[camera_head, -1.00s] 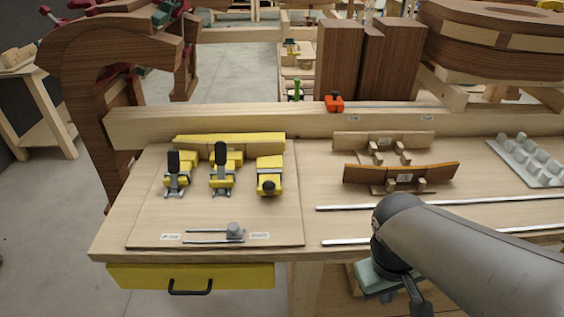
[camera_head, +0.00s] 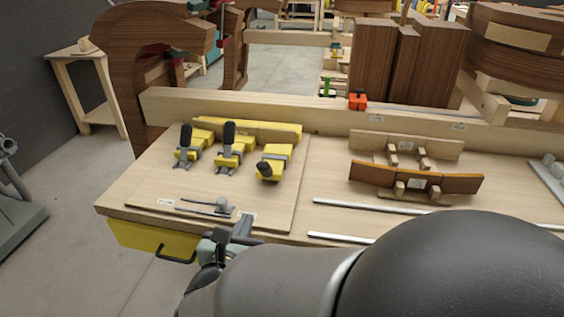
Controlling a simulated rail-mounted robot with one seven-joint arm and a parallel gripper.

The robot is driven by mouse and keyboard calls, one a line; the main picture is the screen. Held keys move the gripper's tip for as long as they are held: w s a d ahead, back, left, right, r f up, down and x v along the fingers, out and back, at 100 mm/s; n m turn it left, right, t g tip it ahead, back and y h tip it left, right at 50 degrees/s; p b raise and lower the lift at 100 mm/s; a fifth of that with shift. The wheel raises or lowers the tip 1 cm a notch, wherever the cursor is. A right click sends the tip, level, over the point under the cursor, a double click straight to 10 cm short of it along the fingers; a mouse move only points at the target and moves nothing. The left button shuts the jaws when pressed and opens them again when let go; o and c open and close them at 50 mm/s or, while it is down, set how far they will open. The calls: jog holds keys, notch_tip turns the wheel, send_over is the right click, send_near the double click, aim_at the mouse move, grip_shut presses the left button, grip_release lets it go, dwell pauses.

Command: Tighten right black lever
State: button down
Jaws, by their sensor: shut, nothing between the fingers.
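Three yellow clamps stand in a row on the wooden board (camera_head: 150,196). The left clamp (camera_head: 190,150) and the middle clamp (camera_head: 231,152) have black levers standing up; the middle one's lever (camera_head: 229,134) leans slightly. On the right clamp (camera_head: 276,160), the black lever (camera_head: 264,169) points down toward the front and appears foreshortened. My gripper (camera_head: 243,226) is shut and empty at the board's front edge, below and in front of the clamps. It touches none of them. My arm hides part of the gripper.
A small grey slider (camera_head: 222,205) on thin rods lies on the board just beyond my gripper. Metal rods (camera_head: 370,204) and curved wooden pieces (camera_head: 417,183) lie to the right. A wooden beam (camera_head: 230,105) runs behind the clamps. A yellow drawer (camera_head: 150,238) is below.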

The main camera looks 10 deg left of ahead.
send_near(265, 174)
jog(key=f, duration=0.1)
jog(key=w+f, duration=0.1)
jog(key=f, duration=0.1)
jog(key=shift+w+a+p, duration=0.1)
jog(key=shift+w+p, duration=0.1)
jog(key=shift+p, duration=0.15)
jog(key=shift+w+r+p, duration=0.25)
jog(key=shift+w+r, duration=0.1)
jog(key=shift+w, duration=0.35)
jog(key=shift+w+r+p, duration=0.2)
jog(key=shift+w+r, duration=0.15)
jog(key=shift+w, duration=0.35)
jog(key=shift+w+r+p, duration=0.25)
jog(key=shift+w+r, duration=0.1)
jog(key=shift+w, duration=0.35)
